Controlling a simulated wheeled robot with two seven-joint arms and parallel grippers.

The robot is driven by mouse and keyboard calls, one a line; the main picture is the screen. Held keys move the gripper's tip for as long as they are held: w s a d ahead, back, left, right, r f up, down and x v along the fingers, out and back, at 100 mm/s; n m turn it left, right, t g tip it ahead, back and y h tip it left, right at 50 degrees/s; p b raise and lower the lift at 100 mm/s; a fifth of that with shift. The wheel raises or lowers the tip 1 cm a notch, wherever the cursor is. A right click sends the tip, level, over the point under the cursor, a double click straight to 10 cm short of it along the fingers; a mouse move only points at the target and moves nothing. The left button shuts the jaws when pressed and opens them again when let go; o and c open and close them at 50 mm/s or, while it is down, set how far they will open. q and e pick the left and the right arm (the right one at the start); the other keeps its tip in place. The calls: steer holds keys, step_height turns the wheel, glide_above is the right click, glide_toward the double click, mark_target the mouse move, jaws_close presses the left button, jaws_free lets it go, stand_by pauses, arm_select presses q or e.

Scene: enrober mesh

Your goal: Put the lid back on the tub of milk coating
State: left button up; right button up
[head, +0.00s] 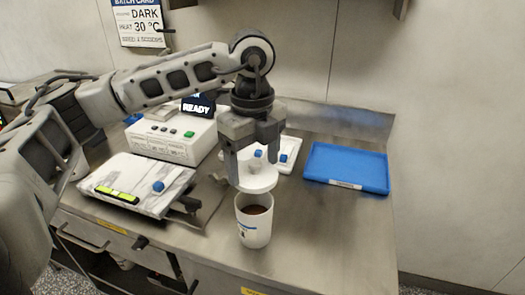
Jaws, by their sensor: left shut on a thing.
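My left gripper (255,172) points down near the middle of the head view and is shut on a round white lid (259,184). The lid is held roughly level just above a white tub (254,228) with a blue mark on its side. The tub stands upright and open on the metal counter near its front edge, with brown coating (254,210) inside. The lid appears apart from the tub and slightly behind its mouth. My right gripper is not in view.
A blue tray (346,166) lies at the right of the counter (325,225). A white machine (174,138) with a READY display stands behind. A white panel (138,185) with a blue knob is at left. The counter right of the tub is clear.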

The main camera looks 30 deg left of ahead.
arm_select(q)
steer(key=shift+s+f, duration=0.25)
steer(key=shift+f, duration=0.65)
step_height(320, 180, down, 3)
steer(key=shift+r+b, duration=0.1)
steer(key=shift+b, duration=1.1)
steer(key=shift+f+b, duration=0.55)
steer(key=shift+f, duration=0.25)
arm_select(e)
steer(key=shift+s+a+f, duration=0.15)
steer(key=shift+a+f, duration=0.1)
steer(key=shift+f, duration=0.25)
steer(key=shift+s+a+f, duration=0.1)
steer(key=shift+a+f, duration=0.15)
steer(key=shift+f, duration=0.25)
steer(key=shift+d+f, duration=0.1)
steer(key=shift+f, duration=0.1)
arm_select(q)
steer(key=shift+f+b, duration=0.1)
steer(key=shift+b, duration=0.45)
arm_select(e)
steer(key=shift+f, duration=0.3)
